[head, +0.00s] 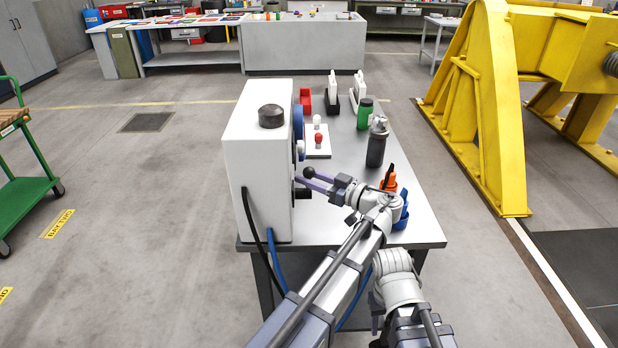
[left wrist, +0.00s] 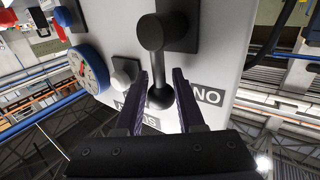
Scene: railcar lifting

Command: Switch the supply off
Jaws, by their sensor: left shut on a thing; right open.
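The white supply cabinet (head: 255,150) stands on the left side of the metal table. Its black lever (left wrist: 151,40) ends in a ball knob (left wrist: 160,97), and the knob also shows in the head view (head: 309,173). My left gripper (head: 312,181) is shut on the lever, with the knob between its two dark fingers in the left wrist view (left wrist: 160,100). An upside-down ON label (left wrist: 208,96) is beside the right finger. Another label (left wrist: 140,117) is partly hidden by the fingers. My right gripper's fingers do not show.
A round dial (left wrist: 88,68) and a white knob (left wrist: 125,73) are on the panel near the lever. A grey bottle (head: 377,145), a green canister (head: 364,115) and a red-knobbed white plate (head: 318,150) stand on the table (head: 425,232). A yellow frame (head: 495,110) stands right.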

